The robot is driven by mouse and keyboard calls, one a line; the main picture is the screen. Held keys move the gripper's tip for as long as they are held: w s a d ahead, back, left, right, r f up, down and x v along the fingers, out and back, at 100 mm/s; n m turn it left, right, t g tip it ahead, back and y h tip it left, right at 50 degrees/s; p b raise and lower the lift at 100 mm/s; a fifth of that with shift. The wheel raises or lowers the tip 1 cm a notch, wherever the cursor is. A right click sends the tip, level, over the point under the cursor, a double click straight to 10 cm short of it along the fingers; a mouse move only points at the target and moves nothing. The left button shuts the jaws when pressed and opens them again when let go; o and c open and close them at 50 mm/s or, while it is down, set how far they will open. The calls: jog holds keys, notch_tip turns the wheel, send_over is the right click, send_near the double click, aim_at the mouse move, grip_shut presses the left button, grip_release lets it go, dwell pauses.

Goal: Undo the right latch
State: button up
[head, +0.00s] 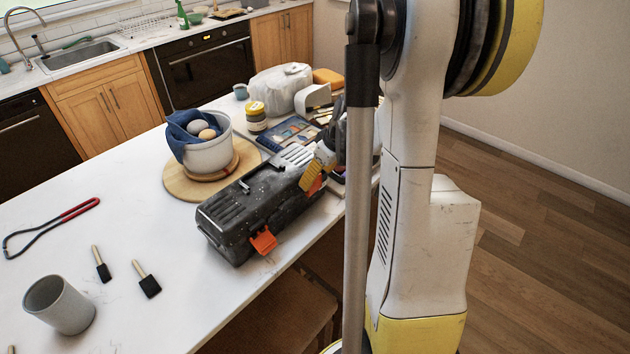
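A dark grey toolbox (226,209) with a speckled, worn lid lies near the front edge of the white counter. Its left latch (264,242), bright orange, sticks out from the front side. My gripper (312,180) is at the right end of the toolbox's front side, close against it. An orange patch shows there at the fingertips, and I cannot tell how much of it is the right latch and how much is gripper. My arm column hides part of this area. The gap between the fingers is too small to make out.
Behind the toolbox stand a grey pot (208,154) on a round wooden board (180,184), a yellow-lidded jar (256,117) and a paint palette (290,132). A red-handled tool (80,209), two foam brushes and a grey cup (60,304) lie left. The counter between is clear.

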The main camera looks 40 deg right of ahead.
jog(key=shift+w+a+f, duration=0.1)
jog(key=shift+w+f, duration=0.15)
jog(key=shift+f, duration=0.35)
jog(key=c, duration=1.1)
